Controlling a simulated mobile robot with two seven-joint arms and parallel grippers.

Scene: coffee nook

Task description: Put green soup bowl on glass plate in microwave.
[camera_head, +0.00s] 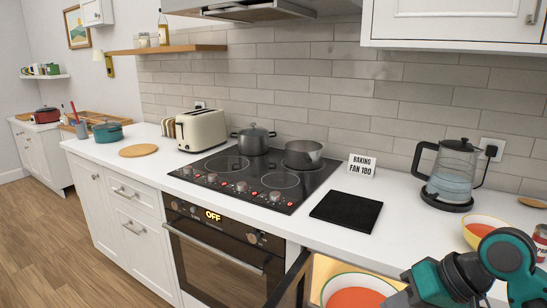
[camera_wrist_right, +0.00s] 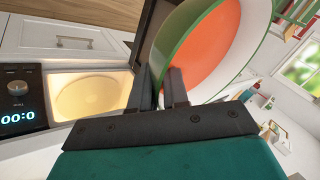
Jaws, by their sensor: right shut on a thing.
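The green-rimmed soup bowl (camera_head: 357,297), with orange-red soup inside, shows at the bottom of the head view and fills the upper right of the wrist view (camera_wrist_right: 215,50). My right gripper (camera_wrist_right: 160,88) is shut on its rim. In the head view the fingers are hidden. The microwave (camera_wrist_right: 60,68) is open and lit inside, left of the bowl in the wrist view. Its round glass plate (camera_wrist_right: 86,97) is bare, and the bowl is apart from it. The dark open microwave door (camera_head: 291,280) stands left of the bowl in the head view. My left gripper is not in view.
The counter above holds a black mat (camera_head: 346,211), a kettle (camera_head: 453,172) and a yellow-rimmed bowl (camera_head: 482,232). A hob (camera_head: 255,178) with two pots and an oven (camera_head: 215,255) lie left. The microwave display (camera_wrist_right: 18,117) sits beside its opening.

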